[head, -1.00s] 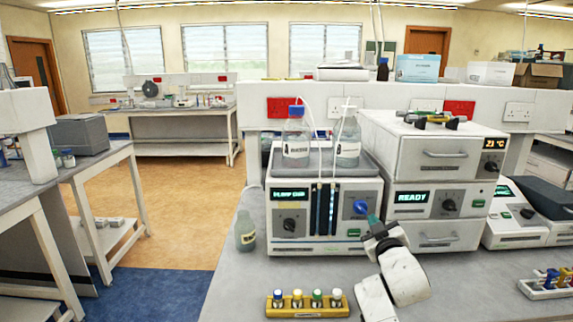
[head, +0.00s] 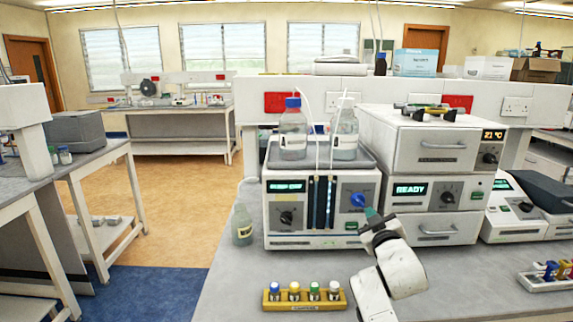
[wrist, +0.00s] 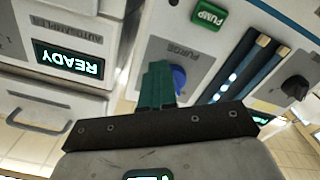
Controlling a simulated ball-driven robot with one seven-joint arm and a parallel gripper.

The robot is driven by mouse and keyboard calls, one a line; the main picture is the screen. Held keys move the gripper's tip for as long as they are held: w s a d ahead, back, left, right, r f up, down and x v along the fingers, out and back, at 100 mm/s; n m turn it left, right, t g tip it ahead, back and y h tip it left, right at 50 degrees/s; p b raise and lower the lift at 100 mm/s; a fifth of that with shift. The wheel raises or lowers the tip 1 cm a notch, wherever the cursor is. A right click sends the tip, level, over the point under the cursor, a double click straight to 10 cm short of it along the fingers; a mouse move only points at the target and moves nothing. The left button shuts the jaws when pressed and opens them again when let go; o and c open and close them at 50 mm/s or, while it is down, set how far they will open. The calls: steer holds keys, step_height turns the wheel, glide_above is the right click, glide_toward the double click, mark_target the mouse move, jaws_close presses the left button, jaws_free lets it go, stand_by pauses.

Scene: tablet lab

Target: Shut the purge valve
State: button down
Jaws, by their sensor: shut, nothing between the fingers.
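The purge valve is a blue round knob (head: 358,199) at the right of the white pump unit's front (head: 320,238). In the wrist view the blue knob (wrist: 180,79) shows beside the word PURGE, partly hidden behind my fingers. My gripper (head: 371,213) is shut with nothing between its green fingers. Its tips are just below and right of the knob in the head view. In the wrist view the green fingers (wrist: 157,82) overlap the knob's left side; I cannot tell whether they touch it.
Two bottles (head: 293,140) (head: 345,142) with tubes stand on the pump unit. A stacked unit reading READY (head: 410,190) is close on the right. A green PUMP button (wrist: 209,15) is near the knob. A yellow vial rack (head: 304,304) lies on the bench in front.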

steer(key=a, duration=0.1)
steer(key=w+a+b, duration=0.1)
steer(key=a+f, duration=0.1)
steer(key=shift+w+a+b, duration=0.2)
steer(key=shift+a+b, duration=0.05)
steer(key=shift+b, duration=0.1)
steer(key=shift+r, duration=0.2)
steer(key=shift+s+d, duration=0.1)
steer(key=shift+d, duration=0.1)
steer(key=shift+d+f+b, duration=0.1)
steer(key=shift+f+b, duration=0.5)
steer(key=shift+f, duration=0.1)
steer(key=s+p, duration=0.4)
steer(key=s, duration=0.2)
